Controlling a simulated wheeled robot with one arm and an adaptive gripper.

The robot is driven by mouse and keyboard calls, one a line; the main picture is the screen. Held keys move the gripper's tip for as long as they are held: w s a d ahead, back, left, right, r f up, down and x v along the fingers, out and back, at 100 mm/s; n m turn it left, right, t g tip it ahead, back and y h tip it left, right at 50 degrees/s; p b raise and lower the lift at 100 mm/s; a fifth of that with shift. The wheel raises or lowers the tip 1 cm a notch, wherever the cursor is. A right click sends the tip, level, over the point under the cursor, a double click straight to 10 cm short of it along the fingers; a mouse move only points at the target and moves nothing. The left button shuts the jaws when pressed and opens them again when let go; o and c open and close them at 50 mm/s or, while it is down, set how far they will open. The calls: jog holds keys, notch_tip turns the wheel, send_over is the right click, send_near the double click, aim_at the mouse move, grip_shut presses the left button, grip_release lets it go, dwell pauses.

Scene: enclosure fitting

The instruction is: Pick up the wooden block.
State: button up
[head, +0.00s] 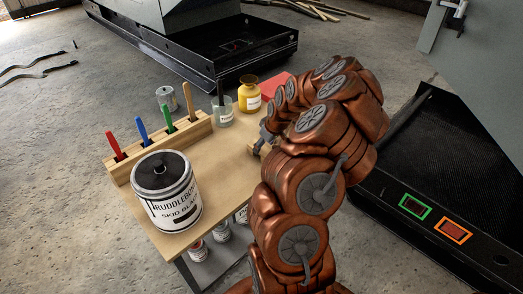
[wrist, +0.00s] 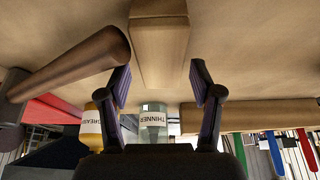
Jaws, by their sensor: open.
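The wooden block (wrist: 158,45) is a long, pale tan piece lying on the wooden bench top. In the wrist view it runs from the top edge down to between my two fingers. My gripper (wrist: 160,78) is open, with one dark finger to each side of the block's near end. A gap shows between each finger and the block, and I cannot tell how far above it the fingers are. In the head view my gripper (head: 266,136) is at the bench's right side, mostly behind my arm. The block is largely hidden there.
A brown round handle (wrist: 80,65) lies close left of my gripper in the wrist view. A thinner jar (head: 223,110), a yellow grease jar (head: 249,95) and a red item (head: 277,88) stand behind. A tool rack (head: 137,152) and a paint can (head: 167,200) are left.

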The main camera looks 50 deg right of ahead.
jog(key=shift+p+x, duration=0.35)
jog(key=shift+x, duration=1.15)
jog(key=shift+c, duration=0.3)
jog(key=c, duration=0.9)
jog(key=shift+c, duration=0.2)
